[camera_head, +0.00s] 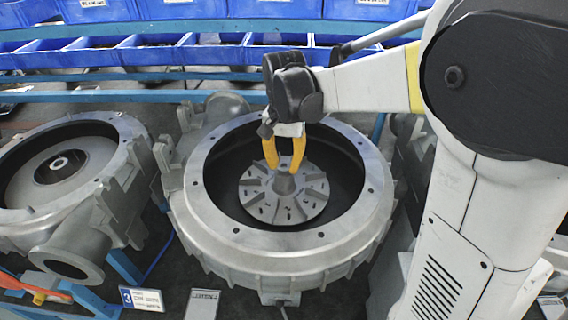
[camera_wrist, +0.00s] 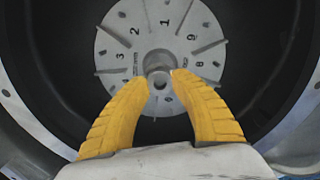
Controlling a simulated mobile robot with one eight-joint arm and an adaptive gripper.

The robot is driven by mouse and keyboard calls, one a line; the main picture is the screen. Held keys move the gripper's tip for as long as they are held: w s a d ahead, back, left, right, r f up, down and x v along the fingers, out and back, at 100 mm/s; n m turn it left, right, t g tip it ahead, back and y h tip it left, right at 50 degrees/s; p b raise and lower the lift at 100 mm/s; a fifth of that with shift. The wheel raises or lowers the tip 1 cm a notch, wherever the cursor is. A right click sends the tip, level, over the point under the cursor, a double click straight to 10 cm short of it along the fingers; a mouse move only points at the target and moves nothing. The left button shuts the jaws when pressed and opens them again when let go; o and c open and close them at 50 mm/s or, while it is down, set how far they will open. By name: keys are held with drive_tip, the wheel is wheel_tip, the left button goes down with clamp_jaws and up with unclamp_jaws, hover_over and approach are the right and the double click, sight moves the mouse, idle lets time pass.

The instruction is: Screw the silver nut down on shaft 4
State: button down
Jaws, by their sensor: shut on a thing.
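My gripper (camera_head: 285,168) has yellow fingers and reaches down into the middle blower housing (camera_head: 205,175). In the wrist view my gripper (camera_wrist: 160,82) is closed around a small silver nut (camera_wrist: 158,63) at the centre of the grey numbered impeller disc (camera_wrist: 115,50). The disc also shows in the head view (camera_head: 262,205), with its raised hub (camera_head: 285,184) just under the fingertips. The fingers partly cover the nut, and the shaft end is mostly hidden. I cannot tell how far down the nut sits.
A second open housing (camera_head: 120,200) stands at the left, with a bare hub inside. A card marked 3 (camera_head: 142,299) and another card (camera_head: 202,305) lie in front. Blue bins (camera_head: 160,52) line the back. The housing's rim surrounds my gripper.

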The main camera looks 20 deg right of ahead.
drive_tip(key=m, duration=0.5)
drive_tip(key=shift+m, duration=0.4)
drive_tip(key=m, duration=1.2)
drive_tip(key=shift+m, duration=0.3)
drive_tip(key=m, duration=0.6)
drive_tip(key=shift+m, duration=0.4)
drive_tip(key=c, duration=1.4)
unclamp_jaws()
drive_tip(key=shift+c, duration=0.2)
